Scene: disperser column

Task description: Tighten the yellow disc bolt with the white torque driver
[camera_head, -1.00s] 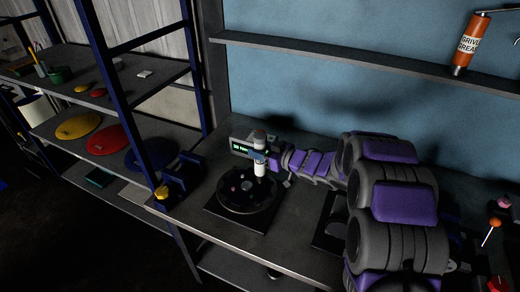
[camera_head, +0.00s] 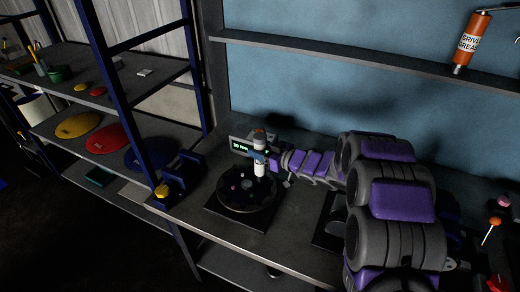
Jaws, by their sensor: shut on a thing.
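My gripper (camera_head: 268,158) is shut on the white torque driver (camera_head: 260,170), which stands upright over the black round disc fixture (camera_head: 240,193) on the bench. The driver's lower end meets or nearly meets the fixture; I cannot tell if it sits on a bolt. Several small bolt heads or spots show on the fixture, but their colours are too small to tell apart. A yellow disc (camera_head: 79,125) lies on the left shelf, away from the driver.
A digital display box (camera_head: 239,146) with green digits stands behind the driver. A red disc (camera_head: 109,139) and a blue disc (camera_head: 150,155) lie on the left shelf. A blue clamp-like stand (camera_head: 180,175) is left of the fixture. The front bench strip is clear.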

